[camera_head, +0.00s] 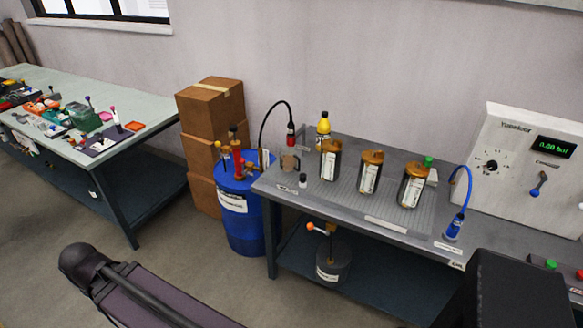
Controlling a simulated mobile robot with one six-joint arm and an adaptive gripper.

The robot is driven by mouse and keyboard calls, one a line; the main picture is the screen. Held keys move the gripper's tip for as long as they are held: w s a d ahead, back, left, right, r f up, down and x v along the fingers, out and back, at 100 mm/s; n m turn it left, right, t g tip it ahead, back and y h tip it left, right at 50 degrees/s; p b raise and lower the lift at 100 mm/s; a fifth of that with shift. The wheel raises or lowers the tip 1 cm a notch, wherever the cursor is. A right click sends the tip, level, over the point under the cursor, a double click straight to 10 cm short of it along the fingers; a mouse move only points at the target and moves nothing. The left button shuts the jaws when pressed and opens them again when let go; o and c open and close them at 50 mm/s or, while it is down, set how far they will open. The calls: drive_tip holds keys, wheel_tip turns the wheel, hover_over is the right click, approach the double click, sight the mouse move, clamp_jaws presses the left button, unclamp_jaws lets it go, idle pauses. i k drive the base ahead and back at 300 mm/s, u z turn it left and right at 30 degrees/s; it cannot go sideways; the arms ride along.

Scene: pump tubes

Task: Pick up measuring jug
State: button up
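I cannot clearly make out a measuring jug.
Three gold-topped cylinders (371,172) stand on the bench's ribbed mat. A blue drum (240,205) and stacked cardboard boxes (210,108) stand left of the bench. A pressure panel (530,165) is at right. Floor is open at left.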

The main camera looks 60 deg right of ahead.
sight(289, 158)
drive_tip(key=u, duration=0.05)
drive_tip(key=k, duration=1.9)
drive_tip(key=z, duration=1.55)
drive_tip(key=i, duration=0.95)
